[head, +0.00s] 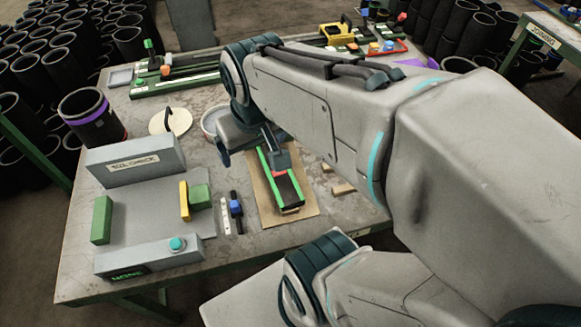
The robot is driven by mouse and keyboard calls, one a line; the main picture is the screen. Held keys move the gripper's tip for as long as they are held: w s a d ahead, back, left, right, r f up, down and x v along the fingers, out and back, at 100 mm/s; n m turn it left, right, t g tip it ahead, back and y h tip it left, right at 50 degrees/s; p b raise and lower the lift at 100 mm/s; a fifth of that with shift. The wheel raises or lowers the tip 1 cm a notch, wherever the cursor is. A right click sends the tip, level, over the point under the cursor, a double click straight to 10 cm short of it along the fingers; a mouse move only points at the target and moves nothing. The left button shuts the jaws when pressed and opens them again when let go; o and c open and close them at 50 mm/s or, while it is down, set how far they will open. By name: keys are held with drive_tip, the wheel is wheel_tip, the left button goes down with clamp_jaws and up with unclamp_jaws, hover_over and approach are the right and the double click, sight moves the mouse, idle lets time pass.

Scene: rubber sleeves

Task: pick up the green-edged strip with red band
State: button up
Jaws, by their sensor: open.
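The green-edged strip (288,190) is long and dark with bright green long sides. It lies on a brown board on the table, and its red band shows near its middle. My gripper (250,157) is open above the strip's far part. One finger is at the strip's left, and the other overlaps the strip in the picture just beyond the red band. I cannot tell whether that finger touches it. The finger and hand hide part of the strip's far half.
The brown board (304,207) lies on the grey table (240,240). A grey size-check fixture (135,165) stands left, with a black sleeve (93,118) behind it. A round pale disc (178,121) and green rails (178,85) lie farther back. Dark sleeves crowd the floor around.

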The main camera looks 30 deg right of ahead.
drive_tip(key=w+d+f+m+g+b, duration=0.1)
drive_tip(key=w+d+f+g+b, duration=0.1)
drive_tip(key=w+d+f+b, duration=0.35)
drive_tip(key=m+g+b, duration=0.1)
drive_tip(key=b, duration=0.1)
hover_over(279, 174)
wheel_tip(279, 174, down, 10)
wheel_tip(279, 174, down, 14)
drive_tip(key=shift+d+r, duration=0.15)
drive_tip(key=shift+r, duration=0.1)
drive_tip(key=c, duration=1.1)
